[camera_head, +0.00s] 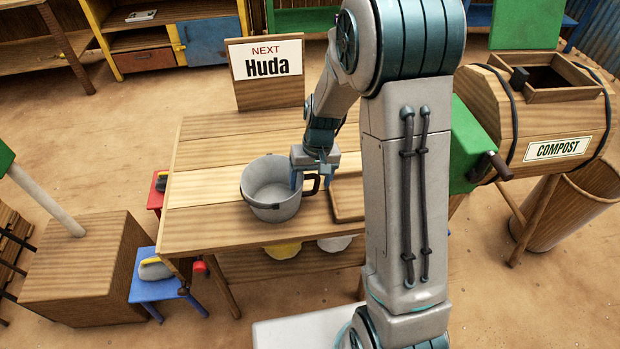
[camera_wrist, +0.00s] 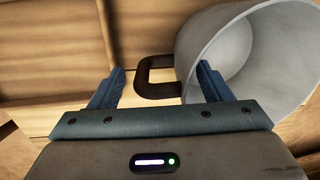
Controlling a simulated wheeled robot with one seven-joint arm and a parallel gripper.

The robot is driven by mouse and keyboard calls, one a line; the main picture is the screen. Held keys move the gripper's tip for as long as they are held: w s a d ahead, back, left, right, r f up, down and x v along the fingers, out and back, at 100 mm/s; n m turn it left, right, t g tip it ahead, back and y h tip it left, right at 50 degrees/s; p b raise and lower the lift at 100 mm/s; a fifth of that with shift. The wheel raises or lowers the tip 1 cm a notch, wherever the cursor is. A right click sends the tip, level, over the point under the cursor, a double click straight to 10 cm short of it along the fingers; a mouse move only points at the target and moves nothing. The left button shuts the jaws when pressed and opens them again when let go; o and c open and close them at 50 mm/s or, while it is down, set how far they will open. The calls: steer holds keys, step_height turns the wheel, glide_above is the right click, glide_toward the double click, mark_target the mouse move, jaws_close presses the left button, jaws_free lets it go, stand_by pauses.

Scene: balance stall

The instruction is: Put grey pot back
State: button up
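The grey pot (camera_head: 272,190) stands upright on the wooden table (camera_head: 215,150), left of my arm in the head view. Its inside looks empty. Its dark brown handle (camera_head: 312,184) points right, toward my gripper (camera_head: 314,172). In the wrist view the pot (camera_wrist: 240,60) fills the upper right and its handle (camera_wrist: 156,77) lies between and just beyond the fingertips. My gripper (camera_wrist: 160,84) is open, with its fingers wide apart. The right finger overlaps the pot's wall in the picture; I cannot tell whether they touch.
A wooden board or tray (camera_head: 348,198) lies right of the pot, partly behind my arm. A "NEXT Huda" sign (camera_head: 267,72) stands at the table's back. A yellow bowl (camera_head: 282,250) and a white one (camera_head: 335,243) sit below the tabletop. The table's left part is clear.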

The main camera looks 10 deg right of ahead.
step_height(320, 180, up, 12)
steer(key=d, duration=0.2)
steer(key=s+d+r+t, duration=0.1)
steer(key=s+r, duration=0.2)
steer(key=s, duration=0.6)
steer(key=s+d+r+t+h, duration=0.1)
steer(key=s+r+t, duration=0.1)
steer(key=s, duration=0.7)
steer(key=shift+r+m+h+p, duration=0.3)
steer(key=shift+r+p, duration=0.1)
steer(key=shift+r, duration=0.15)
